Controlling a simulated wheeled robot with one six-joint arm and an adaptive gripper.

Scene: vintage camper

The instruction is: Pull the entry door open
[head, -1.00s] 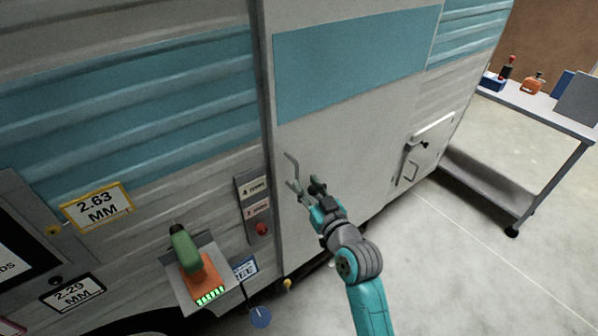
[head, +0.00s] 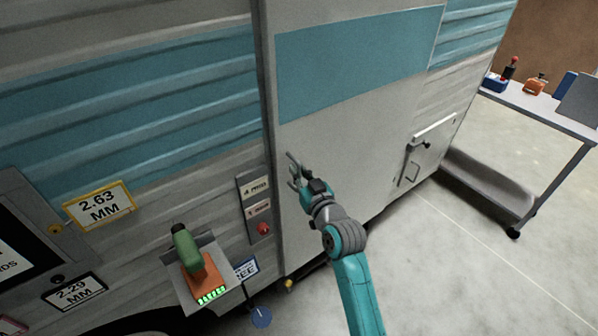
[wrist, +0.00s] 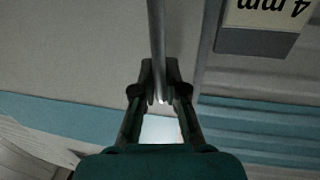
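The entry door (head: 350,160) is a pale panel with a teal stripe, and it sits flush in the camper's side. Its handle (head: 290,157) is a thin grey bar near the door's left edge. My gripper (head: 296,178) is at this handle. In the wrist view the handle (wrist: 156,35) runs down between my fingertips (wrist: 160,82), which are close on both sides of it. The gripper looks shut on the bar.
Left of the door are a switch panel (head: 257,205) with a red button and a shelf (head: 222,295) holding a green and orange tool (head: 195,262). A small hatch (head: 418,158) is low on the right. A wheeled table (head: 540,108) stands far right; the floor between is clear.

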